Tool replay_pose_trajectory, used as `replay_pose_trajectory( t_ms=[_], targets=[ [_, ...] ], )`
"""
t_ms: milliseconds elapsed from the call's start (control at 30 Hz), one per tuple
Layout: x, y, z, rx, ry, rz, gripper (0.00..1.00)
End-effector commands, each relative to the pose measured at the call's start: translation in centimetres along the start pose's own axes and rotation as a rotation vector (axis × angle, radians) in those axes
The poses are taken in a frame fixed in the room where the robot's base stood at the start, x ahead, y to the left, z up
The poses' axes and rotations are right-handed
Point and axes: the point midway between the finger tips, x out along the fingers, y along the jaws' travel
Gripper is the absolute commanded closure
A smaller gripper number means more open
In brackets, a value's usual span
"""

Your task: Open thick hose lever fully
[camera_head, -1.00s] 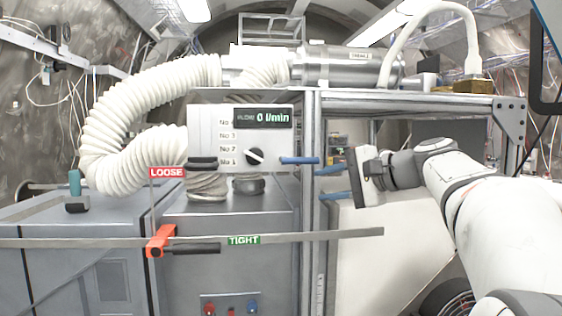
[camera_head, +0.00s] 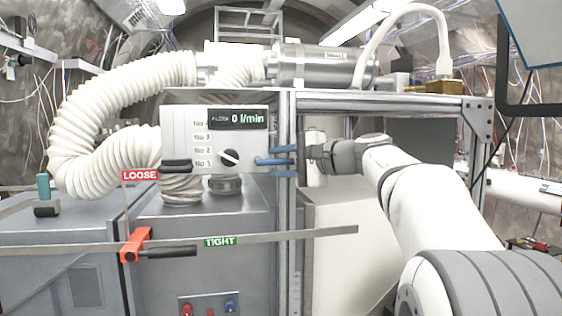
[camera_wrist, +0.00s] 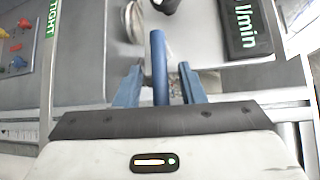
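A blue lever (camera_head: 262,161) sticks out to the right from the lower right side of the flow-meter box (camera_head: 185,145). It also shows in the wrist view (camera_wrist: 158,50), running down into the space between my fingers. My gripper (camera_head: 276,161) is open, with its two blue fingers one above and one below the lever in the head view. In the wrist view my gripper (camera_wrist: 159,82) has a finger on each side of the lever, with gaps visible. The thick white ribbed hose (camera_head: 75,135) loops on the left. The lever's mounting is partly hidden.
The box display (camera_head: 238,118) reads 0 l/min, above a black knob (camera_head: 229,158). A metal frame post (camera_head: 288,235) stands close below my gripper. A steel cylinder (camera_head: 310,65) lies on top.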

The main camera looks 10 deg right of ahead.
Motion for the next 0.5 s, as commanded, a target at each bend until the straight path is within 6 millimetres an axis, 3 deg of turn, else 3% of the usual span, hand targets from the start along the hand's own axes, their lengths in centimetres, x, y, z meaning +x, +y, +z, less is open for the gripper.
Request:
replay_pose_trajectory(
  t_ms=[133, 500],
  targets=[
    [-0.01, 0.01, 0.01, 0.000, 0.000, 0.000, 0.66],
    [0.00, 0.02, 0.04, 0.000, -0.001, 0.000, 0.96]
  ],
)
